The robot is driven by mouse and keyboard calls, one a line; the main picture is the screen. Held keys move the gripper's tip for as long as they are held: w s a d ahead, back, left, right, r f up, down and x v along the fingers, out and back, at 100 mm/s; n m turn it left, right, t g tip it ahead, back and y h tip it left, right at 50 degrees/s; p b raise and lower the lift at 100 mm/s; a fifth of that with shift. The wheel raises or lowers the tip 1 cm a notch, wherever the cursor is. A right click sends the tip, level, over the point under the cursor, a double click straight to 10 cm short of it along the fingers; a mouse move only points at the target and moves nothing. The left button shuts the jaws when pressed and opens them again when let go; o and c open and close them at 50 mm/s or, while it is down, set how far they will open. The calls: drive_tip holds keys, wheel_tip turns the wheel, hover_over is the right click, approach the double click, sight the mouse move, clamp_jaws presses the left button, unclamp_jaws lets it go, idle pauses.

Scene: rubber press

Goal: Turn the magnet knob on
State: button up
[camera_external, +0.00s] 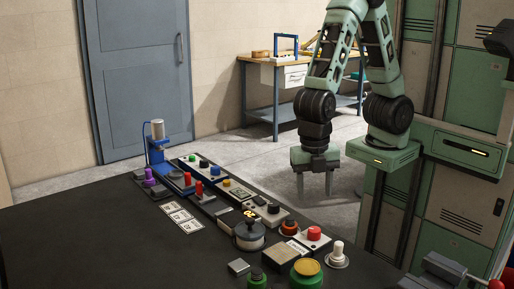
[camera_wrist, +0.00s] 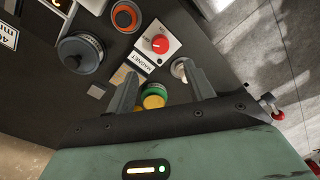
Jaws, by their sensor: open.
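The magnet knob is a round red knob (camera_wrist: 160,43) on a white plate, beside a label reading MAGNET (camera_wrist: 144,61) in the wrist view. In the external view the red knob (camera_external: 314,233) sits on its pale plate near the right end of the control row. My gripper (camera_external: 314,190) points down and hangs above and behind the knob, apart from it. In the wrist view my gripper (camera_wrist: 163,78) has its two fingers spread and empty, with the knob ahead of the fingertips. The knob's pointer setting is too small to read surely.
A white-topped knob (camera_external: 338,248) stands right of the magnet plate, and it appears close to the right finger in the wrist view (camera_wrist: 180,70). An orange-ringed button (camera_external: 289,227), a dark round dial (camera_external: 249,233) and a yellow-topped green button (camera_external: 306,268) are nearby.

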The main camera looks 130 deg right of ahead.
sight(314, 229)
drive_tip(key=f, duration=1.1)
drive_tip(key=shift+s+a+f, duration=0.15)
drive_tip(key=shift+s+a, duration=0.05)
drive_tip(key=shift+s, duration=0.05)
drive_tip(key=c, duration=1)
